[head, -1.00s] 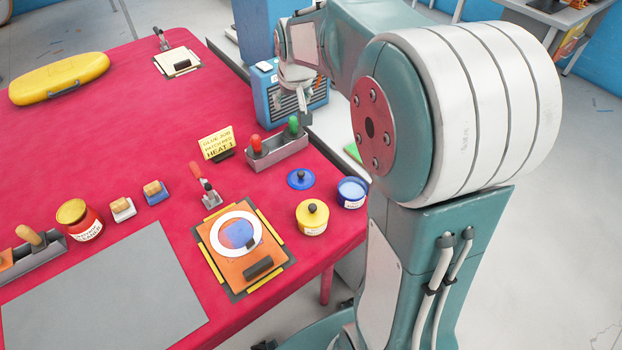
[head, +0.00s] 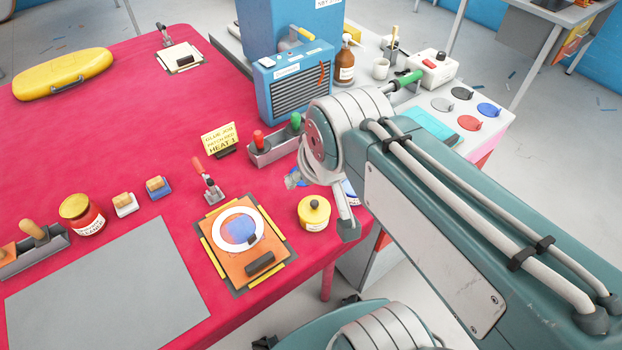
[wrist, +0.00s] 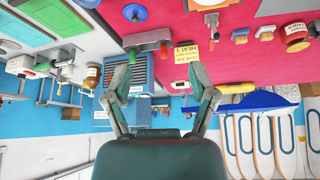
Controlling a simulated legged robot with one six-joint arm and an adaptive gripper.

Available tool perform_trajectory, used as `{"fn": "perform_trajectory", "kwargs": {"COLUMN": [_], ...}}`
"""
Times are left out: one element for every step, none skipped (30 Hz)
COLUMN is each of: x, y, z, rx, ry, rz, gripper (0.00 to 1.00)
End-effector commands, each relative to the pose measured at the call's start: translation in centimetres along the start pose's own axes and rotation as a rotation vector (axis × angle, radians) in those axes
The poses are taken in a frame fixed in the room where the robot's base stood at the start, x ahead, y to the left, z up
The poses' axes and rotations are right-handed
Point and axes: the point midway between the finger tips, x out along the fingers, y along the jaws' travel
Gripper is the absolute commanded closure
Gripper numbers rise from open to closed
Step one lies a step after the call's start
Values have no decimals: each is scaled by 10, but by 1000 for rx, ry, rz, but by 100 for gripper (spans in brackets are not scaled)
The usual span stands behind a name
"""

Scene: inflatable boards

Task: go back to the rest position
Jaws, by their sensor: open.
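My gripper (wrist: 159,80) is open, with its two fingers spread and nothing between them in the wrist view. In the head view my folded arm brings the gripper (head: 322,200) above the table's right edge, close to the yellow pot (head: 314,212). It partly hides the blue pot and the blue lid behind it. In the wrist view, which appears upside down, the blue heater box (wrist: 158,75) shows beyond the fingers.
The red table (head: 120,130) carries an orange board (head: 220,256) in a clamp frame, a rack (head: 277,146) with red and green handles, and a yellow sign (head: 220,139). A grey side bench (head: 425,92) with bottles and discs stands at the right.

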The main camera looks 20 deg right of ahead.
Motion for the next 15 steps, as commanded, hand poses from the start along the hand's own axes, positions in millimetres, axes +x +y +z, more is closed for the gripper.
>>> {"fn": "perform_trajectory", "kwargs": {"x": [-2, -3, -3, -4, -4, -4, -4, -4, -4, -4, -4, -4, -4, -4, -4], "y": [-2, -2, -3, -3, -3, -4, -4, -4, -4, -4, -4, -4, -4, -4, -4], "z": [9, 14, 18, 20, 22, 24, 25, 26, 26, 26, 26, 26, 26, 26, 26], "rx": [-5, -7, -10, -11, -12, -13, -13, -14, -14, -14, -14, -13, -13, -13, -13], "ry": [5, 5, 6, 7, 8, 7, 7, 7, 6, 6, 6, 6, 6, 6, 6], "rz": [-3, -4, -5, -6, -7, -7, -7, -8, -8, -8, -7, -7, -7, -7, -7], "gripper": [27, 27, 27, 27, 27, 27, 27, 27, 27, 27, 27, 27, 27, 27, 27]}}
